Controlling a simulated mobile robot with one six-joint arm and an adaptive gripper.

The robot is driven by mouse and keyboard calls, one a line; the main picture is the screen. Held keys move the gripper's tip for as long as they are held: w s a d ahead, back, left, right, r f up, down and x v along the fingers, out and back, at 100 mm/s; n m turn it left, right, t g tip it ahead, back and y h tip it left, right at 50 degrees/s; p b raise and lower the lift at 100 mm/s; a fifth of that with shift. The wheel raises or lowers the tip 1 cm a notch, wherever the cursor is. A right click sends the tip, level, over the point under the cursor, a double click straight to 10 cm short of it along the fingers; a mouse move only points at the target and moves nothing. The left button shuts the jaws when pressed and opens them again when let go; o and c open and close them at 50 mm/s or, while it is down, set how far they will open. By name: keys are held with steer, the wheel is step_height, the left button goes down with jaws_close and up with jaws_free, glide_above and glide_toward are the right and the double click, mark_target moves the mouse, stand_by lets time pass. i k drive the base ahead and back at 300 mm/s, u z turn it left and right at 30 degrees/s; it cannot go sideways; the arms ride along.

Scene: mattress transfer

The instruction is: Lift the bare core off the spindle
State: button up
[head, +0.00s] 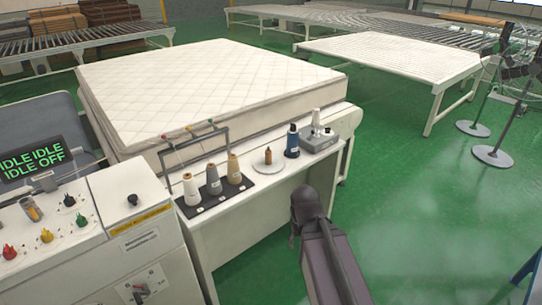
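A small brown cone (268,156), which looks like the bare core, stands upright on a round white disc (268,168) on the white side table. The spindle itself is hidden, apparently inside the cone. My dark arm rises from the bottom of the head view and ends in a rounded part in front of the table's right side, below and to the right of the cone. No gripper fingers show, and nothing of mine appears to touch the cone.
White, grey and tan thread cones stand on a black tray (226,203) left of the disc, under a thread frame. A dark blue spool (292,141) and a grey device (318,142) stand right. A mattress (205,90) lies behind.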

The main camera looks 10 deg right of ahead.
mark_target(268, 155)
steer(key=u, duration=0.05)
steer(key=i, duration=0.15)
steer(key=u, duration=0.2)
steer(key=k, duration=0.6)
steer(key=z, duration=0.8)
steer(key=i, duration=1.25)
steer(key=z, duration=0.05)
